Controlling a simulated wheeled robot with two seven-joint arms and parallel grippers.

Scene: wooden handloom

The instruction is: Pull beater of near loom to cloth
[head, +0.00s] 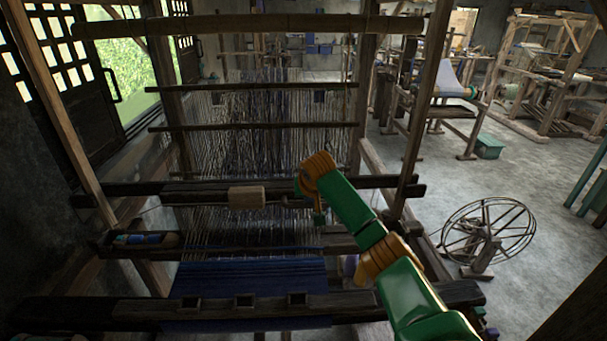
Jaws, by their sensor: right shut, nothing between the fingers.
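The near loom's beater shows as a dark upper bar (140,189) with a pale wooden block (247,197) at its middle, and a lower bar (345,243) further down. Thin threads run between the two bars. My right gripper (319,217) points down, shut and empty, just right of the block and near the upper bar. My forearm hides part of the beater's right side. My left gripper is not in view.
A shuttle box (145,239) sits at the lower bar's left end. The thick front beam (85,311) crosses below the cloth. Loom posts (425,110) rise at both sides. A spoked wheel (488,232) stands on the floor at right, with open floor around it.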

